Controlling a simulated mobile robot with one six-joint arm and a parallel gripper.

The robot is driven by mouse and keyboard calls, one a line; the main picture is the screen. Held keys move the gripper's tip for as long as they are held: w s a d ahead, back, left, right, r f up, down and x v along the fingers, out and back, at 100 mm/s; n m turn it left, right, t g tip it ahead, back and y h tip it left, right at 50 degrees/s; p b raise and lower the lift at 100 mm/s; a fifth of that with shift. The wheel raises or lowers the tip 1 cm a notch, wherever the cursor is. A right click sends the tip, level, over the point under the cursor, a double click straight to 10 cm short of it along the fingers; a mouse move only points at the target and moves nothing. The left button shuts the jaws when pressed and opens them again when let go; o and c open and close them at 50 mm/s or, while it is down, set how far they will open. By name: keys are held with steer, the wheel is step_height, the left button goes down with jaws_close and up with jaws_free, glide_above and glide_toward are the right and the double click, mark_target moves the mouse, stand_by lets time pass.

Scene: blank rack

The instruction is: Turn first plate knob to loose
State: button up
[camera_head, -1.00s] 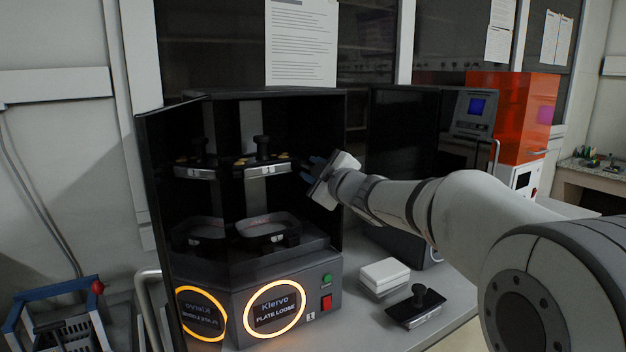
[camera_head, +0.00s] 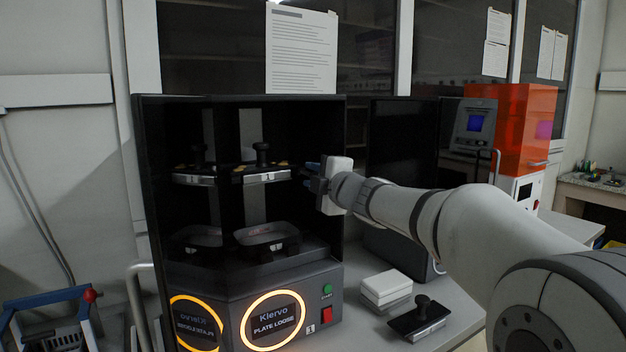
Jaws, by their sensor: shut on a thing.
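A dark open-fronted cabinet machine (camera_head: 336,130) stands on the bench. Inside, the upper plate (camera_head: 266,177) has a black upright knob (camera_head: 262,152) on top and small yellowish parts along its edge. My gripper (camera_head: 309,172) reaches in from the right, at the right end of the upper plate. Its bluish fingers are shut on what I take to be the plate knob at that end. The fingers and the dark background hide that knob. The black upright knob stands apart, left of the fingers.
A lower tray (camera_head: 268,246) sits in the cabinet. The left panel mirrors the interior and ring. Green and red buttons (camera_head: 327,314) are at the front right. White boxes (camera_head: 386,284) and a black knobbed plate (camera_head: 417,322) lie on the bench below my arm.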

steer(key=shift+a, duration=0.1)
steer(key=o, duration=1)
steer(key=shift+s, duration=0.1)
steer(key=v, duration=0.7)
steer(key=shift+s+d, duration=0.25)
steer(key=shift+s, duration=0.1)
